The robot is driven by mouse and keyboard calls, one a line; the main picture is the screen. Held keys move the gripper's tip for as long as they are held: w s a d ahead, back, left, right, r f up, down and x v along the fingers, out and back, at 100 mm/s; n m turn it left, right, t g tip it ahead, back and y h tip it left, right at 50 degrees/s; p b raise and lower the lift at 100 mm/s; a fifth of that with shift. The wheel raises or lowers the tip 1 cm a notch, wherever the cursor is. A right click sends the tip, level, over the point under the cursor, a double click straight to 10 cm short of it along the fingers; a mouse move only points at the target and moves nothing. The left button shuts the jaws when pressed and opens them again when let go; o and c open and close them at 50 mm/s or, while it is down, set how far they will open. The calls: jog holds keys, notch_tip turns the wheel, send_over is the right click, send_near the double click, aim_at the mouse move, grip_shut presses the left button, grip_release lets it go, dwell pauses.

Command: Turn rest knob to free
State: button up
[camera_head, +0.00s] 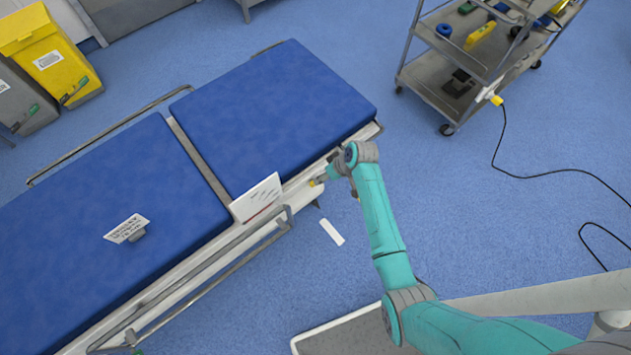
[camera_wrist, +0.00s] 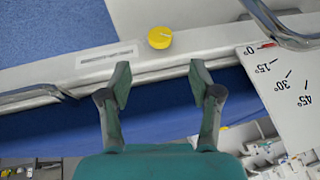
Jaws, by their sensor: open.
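The yellow knob (camera_wrist: 159,37) is round and sits on the white side rail of the operating table, with a faint line across its face. It shows as a small yellow spot in the head view (camera_head: 313,183), partly beside my gripper. A pale label strip (camera_wrist: 106,56) lies on the rail left of the knob; its print is too small to read. My gripper (camera_wrist: 158,80) is open and empty. Its two green fingers point at the rail, with the knob ahead of them, about midway between, and not between the fingertips.
A white angle card (camera_wrist: 290,85) marked 0° to 45° stands right of the knob, near metal side rails. The blue-padded table (camera_head: 270,110) fills the left. A metal cart (camera_head: 440,95) stands at the upper right. Floor between is mostly clear.

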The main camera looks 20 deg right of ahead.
jog(key=x, duration=0.9)
jog(key=shift+f, duration=0.1)
jog(key=c, duration=1.2)
jog(key=shift+o, duration=0.2)
jog(key=shift+a, duration=0.1)
jog(key=shift+h, duration=0.3)
jog(key=shift+a+n+t+h, duration=0.15)
jog(key=shift+t+h, duration=0.1)
jog(key=shift+h, duration=0.35)
jog(key=shift+a+n+t+h, duration=0.15)
jog(key=shift+t+h, duration=0.1)
jog(key=shift+h, duration=0.35)
jog(key=shift+s+n+t+h, duration=0.1)
jog(key=shift+n+t+h, duration=0.45)
jog(key=shift+h, duration=1.25)
